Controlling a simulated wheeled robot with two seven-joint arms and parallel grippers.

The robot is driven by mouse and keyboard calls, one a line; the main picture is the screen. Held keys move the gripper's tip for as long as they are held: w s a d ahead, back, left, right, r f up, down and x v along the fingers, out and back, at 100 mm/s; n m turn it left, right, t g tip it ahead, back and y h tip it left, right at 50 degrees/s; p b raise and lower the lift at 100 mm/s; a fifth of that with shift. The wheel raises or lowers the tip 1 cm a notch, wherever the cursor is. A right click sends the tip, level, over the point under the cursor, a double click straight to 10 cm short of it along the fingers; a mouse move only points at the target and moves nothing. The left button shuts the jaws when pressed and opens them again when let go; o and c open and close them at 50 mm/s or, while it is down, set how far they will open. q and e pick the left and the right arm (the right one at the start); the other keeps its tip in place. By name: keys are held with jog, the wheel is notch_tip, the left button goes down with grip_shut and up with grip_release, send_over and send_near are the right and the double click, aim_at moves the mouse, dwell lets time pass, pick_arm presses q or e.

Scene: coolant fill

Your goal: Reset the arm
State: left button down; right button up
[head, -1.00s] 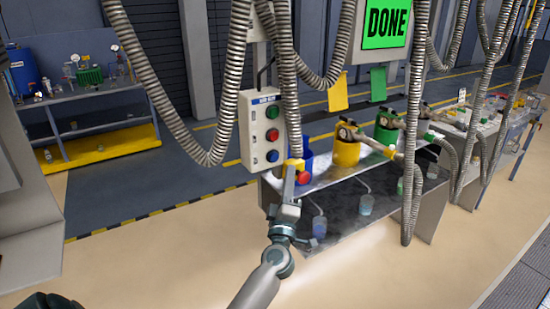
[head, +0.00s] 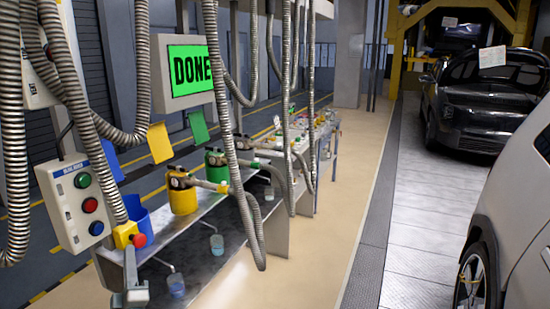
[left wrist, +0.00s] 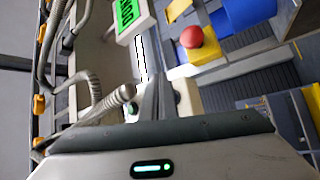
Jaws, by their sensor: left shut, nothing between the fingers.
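My left gripper (head: 130,264) is at the lower left of the head view, just below the yellow box (head: 126,235) with the red mushroom button (head: 139,240). Its fingers are shut and empty; they also show in the left wrist view (left wrist: 161,90). There the red button (left wrist: 191,37) lies beyond the fingertips, apart from them. A grey button panel (head: 80,203) with green, red and blue buttons hangs above left. A green screen (head: 190,70) reads DONE. My right gripper is out of view.
A metal bench (head: 225,208) holds a blue container (head: 139,219), a yellow canister (head: 182,196) and a green one (head: 216,170). Ribbed hoses (head: 240,175) hang in front. Cars (head: 475,105) stand at the right. The beige floor (head: 300,270) beside the bench is clear.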

pick_arm(q)
jog(key=s+d+f+m+g+h+b, duration=0.1)
jog(key=s+d+f+m+g+h, duration=0.2)
jog(key=f, duration=1.2)
jog(key=s+d+f+m+g+h+b, duration=0.1)
jog(key=s+d+f+m+h+b, duration=0.25)
jog(key=f, duration=1.15)
jog(key=s+d+f+m+g+h+p, duration=0.15)
jog(key=d+f+m, duration=0.35)
jog(key=f, duration=1)
jog(key=s+d+f+m+g+h+b, duration=0.3)
jog(key=s+f+m+g, duration=0.4)
jog(key=s+f, duration=2.2)
jog(key=s+f+m+g+y+b, duration=0.1)
jog(key=s+f+g, duration=0.2)
jog(key=s, duration=0.9)
jog(key=s+f+m+g+b, duration=0.1)
jog(key=s+f+g, duration=0.3)
jog(key=s, duration=0.8)
notch_tip(320, 180, down, 2)
jog(key=shift+s+a+y, duration=0.2)
jog(key=shift+y, duration=0.2)
